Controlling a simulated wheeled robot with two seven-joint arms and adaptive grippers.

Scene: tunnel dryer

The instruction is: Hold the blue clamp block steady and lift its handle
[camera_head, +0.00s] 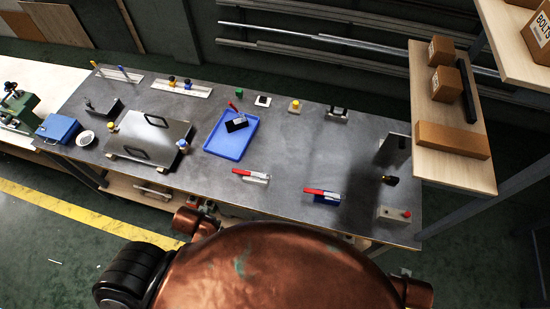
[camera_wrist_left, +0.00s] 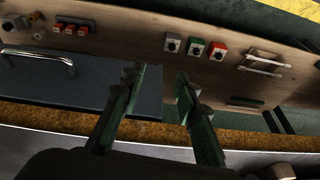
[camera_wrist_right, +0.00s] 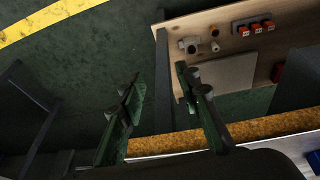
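The blue clamp block (camera_head: 327,199) sits on the front right part of the grey bench top. Its red handle (camera_head: 314,191) lies low and nearly flat along the top, pointing left. My left gripper (camera_wrist_left: 158,78) is open and empty in the left wrist view, with the bench's front panel and a dark drawer beyond it. My right gripper (camera_wrist_right: 158,78) is open and empty in the right wrist view, over the bench's side edge and the floor. Neither gripper shows in the head view, and neither touches the block. A blue patch at the right wrist view's right edge is unclear.
A similar red-handled clamp on a pale base (camera_head: 257,179) stands to the left. A blue tray (camera_head: 222,148) holds a dark item. A box with a red button (camera_head: 393,215) stands at the right. A shelf with cartons (camera_head: 450,165) overhangs the right side. Bench between the clamps is clear.

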